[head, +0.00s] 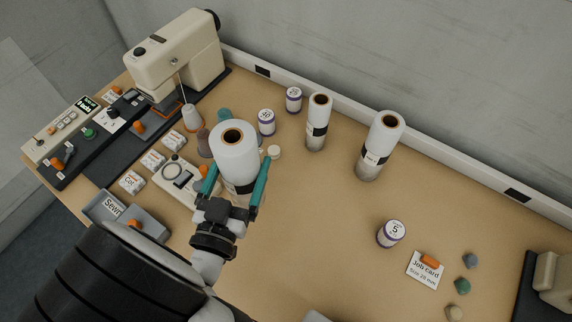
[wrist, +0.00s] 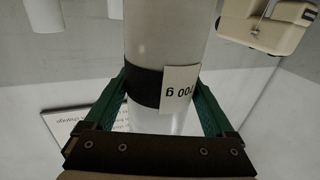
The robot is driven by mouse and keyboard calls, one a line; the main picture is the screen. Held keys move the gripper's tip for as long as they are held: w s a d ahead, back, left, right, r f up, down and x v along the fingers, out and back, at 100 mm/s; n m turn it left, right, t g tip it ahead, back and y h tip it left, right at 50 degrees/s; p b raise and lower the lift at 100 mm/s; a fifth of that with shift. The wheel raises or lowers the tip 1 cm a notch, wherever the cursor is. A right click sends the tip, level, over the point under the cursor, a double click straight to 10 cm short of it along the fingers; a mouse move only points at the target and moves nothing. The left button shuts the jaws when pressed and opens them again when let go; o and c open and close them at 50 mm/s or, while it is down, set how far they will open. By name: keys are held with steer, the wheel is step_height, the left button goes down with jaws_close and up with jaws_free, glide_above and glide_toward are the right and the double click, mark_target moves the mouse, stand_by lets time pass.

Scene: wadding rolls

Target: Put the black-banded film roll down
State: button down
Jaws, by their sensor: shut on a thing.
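My gripper (head: 237,180) is shut on a white film roll (head: 234,155) with a brown core, left of the table's middle in the head view. In the wrist view the roll (wrist: 162,40) stands between the two teal fingers of my gripper (wrist: 163,90). Its black band and a white weight label, upside down, show there. The roll is upright or nearly so. Its base is hidden in the head view, and I cannot tell whether it touches the table (head: 310,220).
Two other white rolls with dark labels, a slim one (head: 317,135) and a wider one (head: 378,150), stand at the back. A cream sewing machine (head: 175,60) stands at the back left. A numbered spool (head: 391,233) and job card (head: 426,269) are on the right. The table's middle is clear.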

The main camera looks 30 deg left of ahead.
steer(key=w+d+r+m+g+h, duration=0.1)
steer(key=w+d+r+m+h, duration=0.25)
steer(key=w+d+h, duration=0.35)
steer(key=w+d+r+m+h, duration=0.2)
steer(key=w+d+m+h, duration=0.3)
steer(key=d, duration=0.4)
steer(key=w+d+r+m+g+h, duration=0.1)
steer(key=w+d+r+m+h, duration=0.3)
steer(key=w+d, duration=0.45)
steer(key=w+d+f+g+h, duration=0.1)
steer(key=w+d+f, duration=0.2)
steer(key=d+f, duration=0.2)
steer(key=w+d+f+h, duration=0.1)
steer(key=w+d+f, duration=0.1)
steer(key=d+f, duration=0.25)
step_height(320, 180, down, 10)
steer(key=shift+w+d+r, duration=0.15)
steer(key=shift+w, duration=0.1)
steer(key=shift+n, duration=0.25)
jaws_free()
